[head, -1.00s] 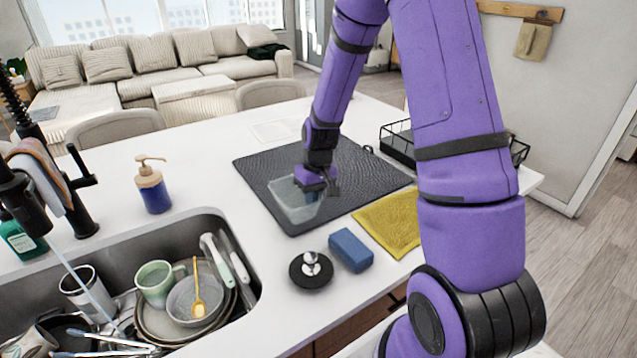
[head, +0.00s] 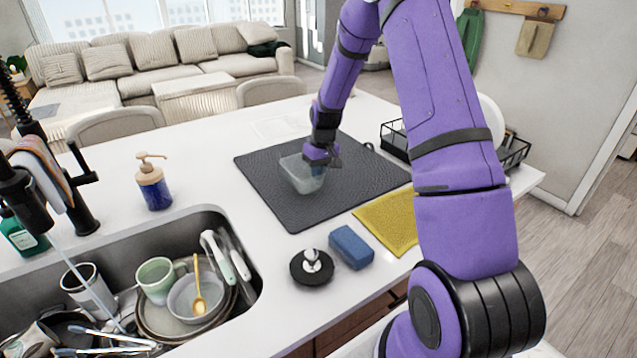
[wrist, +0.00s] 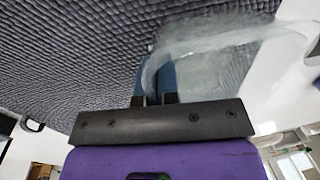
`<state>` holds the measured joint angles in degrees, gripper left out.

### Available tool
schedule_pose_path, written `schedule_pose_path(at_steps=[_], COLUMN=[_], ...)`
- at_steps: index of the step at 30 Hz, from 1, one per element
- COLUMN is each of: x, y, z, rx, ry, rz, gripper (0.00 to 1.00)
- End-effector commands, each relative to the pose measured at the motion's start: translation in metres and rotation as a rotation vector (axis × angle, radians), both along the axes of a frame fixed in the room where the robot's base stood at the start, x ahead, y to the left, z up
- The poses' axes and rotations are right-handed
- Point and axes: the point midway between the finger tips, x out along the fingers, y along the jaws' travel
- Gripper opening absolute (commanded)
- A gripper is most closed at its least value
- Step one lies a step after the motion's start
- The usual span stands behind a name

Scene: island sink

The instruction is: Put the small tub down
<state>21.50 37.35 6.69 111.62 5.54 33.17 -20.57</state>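The small tub (head: 297,176) is clear and see-through, over the left part of the dark textured drying mat (head: 335,197). My gripper (head: 322,160) is at the tub's right side in the head view. In the wrist view, my gripper's blue fingers (wrist: 155,76) are close together on the tub's wall, and the tub (wrist: 215,55) spreads to the right. The mat (wrist: 70,60) fills much of the upper left there. I cannot tell whether the tub's base touches the mat or hangs just above it.
A blue sponge (head: 351,247), a black round-based stopper (head: 312,267) and a yellow cloth (head: 388,222) lie in front of the mat. A soap bottle (head: 153,184) stands to the left, by the sink (head: 245,300) full of dishes. A black wire rack (head: 395,141) stands at the right.

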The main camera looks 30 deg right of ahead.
Motion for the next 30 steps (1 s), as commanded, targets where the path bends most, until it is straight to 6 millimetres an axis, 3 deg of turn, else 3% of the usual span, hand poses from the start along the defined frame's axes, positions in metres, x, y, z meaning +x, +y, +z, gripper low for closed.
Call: schedule_pose_path(at_steps=[10,22,26,30], x=[-0.001,-0.001,-0.001,-0.001], y=[0.001,0.001,0.001,0.001], z=[-0.032,-0.037,-0.037,-0.036], rx=[0.001,0.001,0.001,0.001], ry=[0.003,0.003,0.002,0.002], rz=[0.000,0.000,0.000,0.000], gripper=[0.00,0.00,0.28,0.28])
